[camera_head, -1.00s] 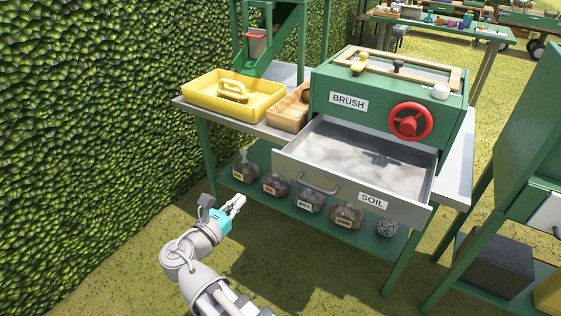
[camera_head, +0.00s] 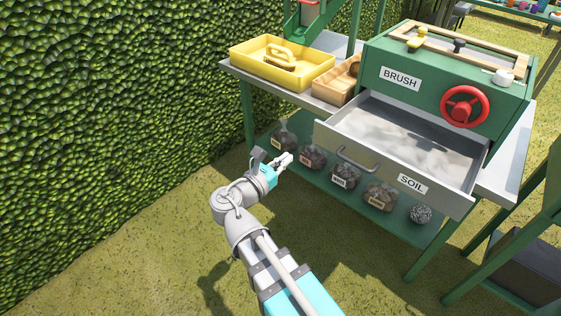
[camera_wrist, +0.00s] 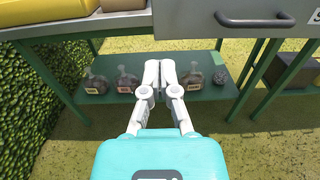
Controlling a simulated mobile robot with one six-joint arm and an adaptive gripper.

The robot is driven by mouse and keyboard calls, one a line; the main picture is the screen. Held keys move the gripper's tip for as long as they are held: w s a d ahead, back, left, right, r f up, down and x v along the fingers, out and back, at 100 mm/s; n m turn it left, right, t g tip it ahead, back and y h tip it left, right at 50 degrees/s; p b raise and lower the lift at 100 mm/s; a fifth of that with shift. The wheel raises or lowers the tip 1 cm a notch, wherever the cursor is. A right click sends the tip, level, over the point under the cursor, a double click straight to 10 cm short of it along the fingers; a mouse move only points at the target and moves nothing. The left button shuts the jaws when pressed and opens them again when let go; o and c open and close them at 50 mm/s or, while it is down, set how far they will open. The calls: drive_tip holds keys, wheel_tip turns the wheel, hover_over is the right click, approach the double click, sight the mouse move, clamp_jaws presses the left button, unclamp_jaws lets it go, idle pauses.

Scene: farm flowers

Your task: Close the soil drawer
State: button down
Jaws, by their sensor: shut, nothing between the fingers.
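The soil drawer (camera_head: 329,136) is pulled out, with a grey front labelled SOIL and a dark bar handle (camera_head: 357,160). Its inside looks empty, with shadows across the floor. In the wrist view the drawer front (camera_wrist: 190,18) and handle (camera_wrist: 255,20) are at the top right. My gripper (camera_head: 285,160) is shut and empty, left of the drawer front and apart from it. In the wrist view my gripper (camera_wrist: 160,66) points toward the lower shelf, below and left of the handle.
A green cabinet labelled BRUSH (camera_head: 430,85) with a red wheel (camera_head: 464,107) stands above the drawer. A yellow tray (camera_head: 250,62) and a wooden box (camera_head: 338,85) sit left of it. Labelled bags (camera_head: 347,175) lie on the lower shelf (camera_head: 325,190). A hedge (camera_head: 110,110) borders the left.

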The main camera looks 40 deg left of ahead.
sight(315, 134)
drive_tip(key=shift+w+d, duration=0.2)
drive_tip(key=shift+w, duration=2.55)
drive_tip(key=shift+w+d, duration=0.2)
drive_tip(key=shift+w, duration=2.5)
drive_tip(key=shift+w+a, duration=0.15)
